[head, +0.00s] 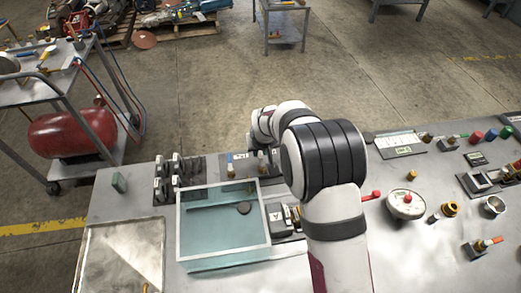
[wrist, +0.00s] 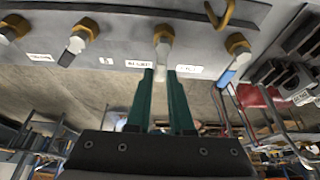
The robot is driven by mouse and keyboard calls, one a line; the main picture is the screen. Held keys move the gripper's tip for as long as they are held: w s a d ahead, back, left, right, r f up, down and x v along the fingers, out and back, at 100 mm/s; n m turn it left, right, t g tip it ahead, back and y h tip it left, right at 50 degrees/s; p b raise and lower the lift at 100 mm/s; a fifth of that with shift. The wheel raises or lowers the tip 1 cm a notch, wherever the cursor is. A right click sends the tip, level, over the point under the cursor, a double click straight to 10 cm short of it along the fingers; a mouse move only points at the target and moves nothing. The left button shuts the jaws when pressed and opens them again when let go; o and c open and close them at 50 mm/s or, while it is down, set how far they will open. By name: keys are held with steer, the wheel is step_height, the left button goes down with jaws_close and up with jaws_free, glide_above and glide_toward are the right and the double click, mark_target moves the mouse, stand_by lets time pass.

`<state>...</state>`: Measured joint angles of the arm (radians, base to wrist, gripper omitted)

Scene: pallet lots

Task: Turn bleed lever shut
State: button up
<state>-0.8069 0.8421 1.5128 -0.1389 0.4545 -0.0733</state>
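In the wrist view, a row of brass hex fittings with pale levers runs along a grey metal panel (wrist: 120,15). The middle lever (wrist: 162,50) hangs from its brass fitting straight toward my gripper (wrist: 159,73). Small white labels sit beside the levers; their print is too blurred to read surely, so I cannot confirm which is the bleed lever. My two green fingers are apart, with the middle lever's end at or between their tips. I see no clear contact. In the head view my arm hides most of the gripper, near a dark labelled plate (head: 238,158).
In the wrist view, other levers (wrist: 77,44) stand to the left, and a blue-ended one (wrist: 228,76) and a brass hook (wrist: 220,14) to the right. In the head view, a teal tray (head: 183,225) and black switch blocks (head: 178,172) lie left of my arm; a round gauge (head: 405,203) lies right.

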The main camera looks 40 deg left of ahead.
jaws_close()
steer(key=m, duration=0.1)
steer(key=m+h, duration=0.1)
steer(key=m, duration=0.1)
steer(key=d+m+t, duration=0.1)
steer(key=shift+w+m+h, duration=0.3)
steer(key=shift+m, duration=0.1)
steer(key=m, duration=0.1)
steer(key=d+m+h, duration=0.1)
steer(key=m, duration=0.1)
steer(key=shift+m, duration=0.3)
steer(key=m+h, duration=0.1)
steer(key=m, duration=0.1)
steer(key=d+m+h, duration=0.1)
steer(key=m, duration=0.2)
steer(key=shift+d+h, duration=0.1)
steer(key=shift+h, duration=0.2)
steer(key=shift+s+d+m+g+h, duration=0.2)
steer(key=shift+m+g+h, duration=0.05)
steer(key=shift+m, duration=0.85)
steer(key=shift+s+d+m+g+h, duration=0.2)
steer(key=shift+m+g+h, duration=0.05)
steer(key=shift+m, duration=0.85)
